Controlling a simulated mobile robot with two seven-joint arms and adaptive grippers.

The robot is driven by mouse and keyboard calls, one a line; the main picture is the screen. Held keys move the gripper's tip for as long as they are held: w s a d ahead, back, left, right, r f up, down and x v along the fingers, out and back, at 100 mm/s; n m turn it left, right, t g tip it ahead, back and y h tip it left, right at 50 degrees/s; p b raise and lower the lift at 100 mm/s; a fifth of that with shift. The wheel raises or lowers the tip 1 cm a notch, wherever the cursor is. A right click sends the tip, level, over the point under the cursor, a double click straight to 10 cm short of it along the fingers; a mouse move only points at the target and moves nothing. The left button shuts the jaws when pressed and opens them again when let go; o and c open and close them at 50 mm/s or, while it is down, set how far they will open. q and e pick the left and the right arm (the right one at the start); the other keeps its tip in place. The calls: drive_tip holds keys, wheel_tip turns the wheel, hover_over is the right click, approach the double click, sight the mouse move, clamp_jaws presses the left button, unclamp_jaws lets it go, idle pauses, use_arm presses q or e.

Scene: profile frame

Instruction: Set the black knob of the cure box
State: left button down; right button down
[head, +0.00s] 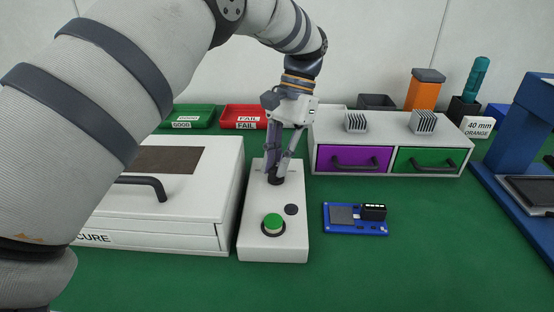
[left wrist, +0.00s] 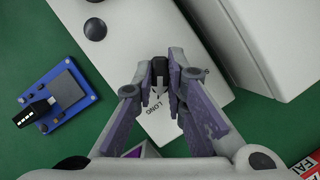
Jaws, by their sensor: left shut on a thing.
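The cure box is the white case labelled CURE (head: 95,238), left of centre in the head view and partly hidden by my left arm. Its white control panel (head: 255,222) lies just to its right, with a green button and a small round black part. The black knob (head: 276,180) is at the panel's far end and also shows in the left wrist view (left wrist: 159,67). My left gripper (head: 277,174) points down with its fingers shut on the knob. The word LONG is printed beside the knob in the left wrist view. My right gripper is out of view.
A blue circuit board (head: 342,226) lies right of the panel. A cabinet with a purple drawer (head: 330,154) and a green drawer (head: 405,165) stands behind it. A green tray (head: 190,112) and a red tray (head: 243,112) stand at the back. The green mat at front right is clear.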

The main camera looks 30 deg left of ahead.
use_arm(q)
drive_tip(key=shift+m, duration=0.6)
drive_tip(key=c, duration=1.6)
unclamp_jaws()
drive_tip(key=v, duration=0.7)
drive_tip(key=shift+r, duration=0.3)
drive_tip(key=shift+d, duration=0.15)
